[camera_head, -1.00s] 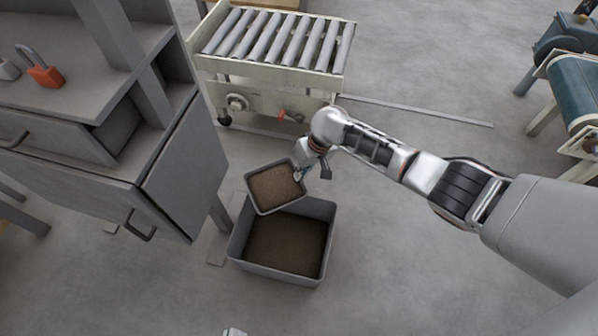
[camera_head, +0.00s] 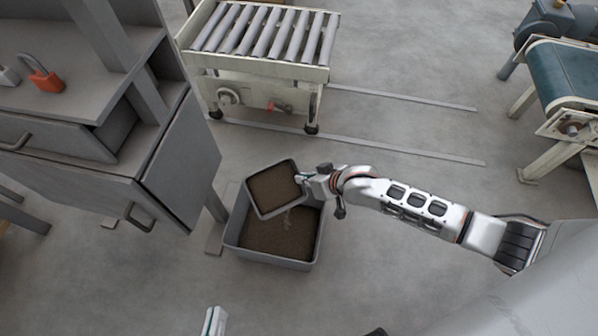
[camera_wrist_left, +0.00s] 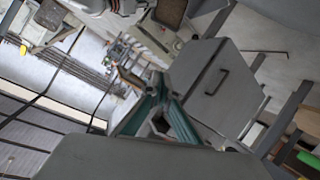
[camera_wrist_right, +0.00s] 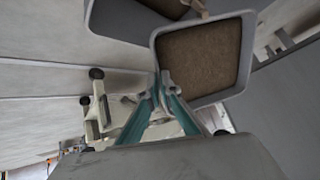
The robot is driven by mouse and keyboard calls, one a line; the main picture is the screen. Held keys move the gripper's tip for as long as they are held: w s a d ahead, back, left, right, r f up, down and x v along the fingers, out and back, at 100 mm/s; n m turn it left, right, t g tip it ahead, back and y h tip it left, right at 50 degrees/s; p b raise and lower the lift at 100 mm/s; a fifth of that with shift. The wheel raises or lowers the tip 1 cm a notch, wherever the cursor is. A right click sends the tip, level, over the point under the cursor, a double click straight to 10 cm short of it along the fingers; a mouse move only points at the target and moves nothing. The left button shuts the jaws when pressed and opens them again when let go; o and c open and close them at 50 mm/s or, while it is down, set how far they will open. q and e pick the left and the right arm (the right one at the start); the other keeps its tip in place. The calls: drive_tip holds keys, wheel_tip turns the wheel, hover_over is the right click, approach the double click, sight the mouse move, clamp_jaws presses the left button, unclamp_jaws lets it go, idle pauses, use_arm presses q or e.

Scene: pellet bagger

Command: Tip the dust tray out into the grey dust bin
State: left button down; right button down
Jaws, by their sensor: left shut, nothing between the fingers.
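The dust tray (camera_head: 262,216), a shallow grey square pan with brown dust, is over the back part of the grey dust bin (camera_head: 268,262) and looks tilted. The bin stands on the floor with brown dust inside. A pale streak shows below the tray's near side; I cannot tell whether it is falling dust. My right gripper (camera_head: 303,181) is shut on the tray's right edge; the right wrist view shows its teal fingers at the tray rim (camera_wrist_right: 246,50). My left gripper (camera_head: 213,320) is shut and empty at the bottom, well apart from both; its fingers show in the left wrist view (camera_wrist_left: 160,90).
A grey cabinet (camera_head: 185,165) with a handle stands left of the bin, close to it. A roller conveyor (camera_head: 262,85) stands behind the bin. A green belt conveyor (camera_head: 570,75) is at the far right.

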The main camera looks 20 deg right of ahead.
drive_tip(key=shift+s+a+f+t, duration=0.1)
drive_tip(key=shift+s+f+t, duration=0.05)
drive_tip(key=shift+s+t, duration=0.25)
drive_tip(key=shift+s+t+b, duration=0.25)
drive_tip(key=shift+t+b, duration=0.05)
drive_tip(key=shift+b, duration=0.2)
drive_tip(key=shift+s+f+t+b, duration=0.25)
drive_tip(key=shift+s+t+b, duration=0.15)
drive_tip(key=shift+b, duration=0.15)
drive_tip(key=shift+s+t+y+b, duration=0.25)
drive_tip(key=shift+t+y+b, duration=0.05)
drive_tip(key=shift+t+b, duration=0.4)
drive_tip(key=shift+d+r+n+t, duration=0.2)
drive_tip(key=shift+r+n+t, duration=0.3)
drive_tip(key=shift+t, duration=0.3)
use_arm(q)
drive_tip(key=d+n, duration=0.1)
drive_tip(key=n, duration=0.1)
drive_tip(key=d+n, duration=0.1)
drive_tip(key=n, duration=0.1)
drive_tip(key=shift+s+d+t, duration=0.3)
drive_tip(key=shift+d+t, duration=0.05)
drive_tip(key=shift+t, duration=0.05)
use_arm(e)
drive_tip(key=shift+s+t+y, duration=0.2)
drive_tip(key=shift+t+y, duration=0.1)
use_arm(q)
drive_tip(key=shift+s, duration=0.1)
use_arm(e)
drive_tip(key=shift+s, duration=0.15)
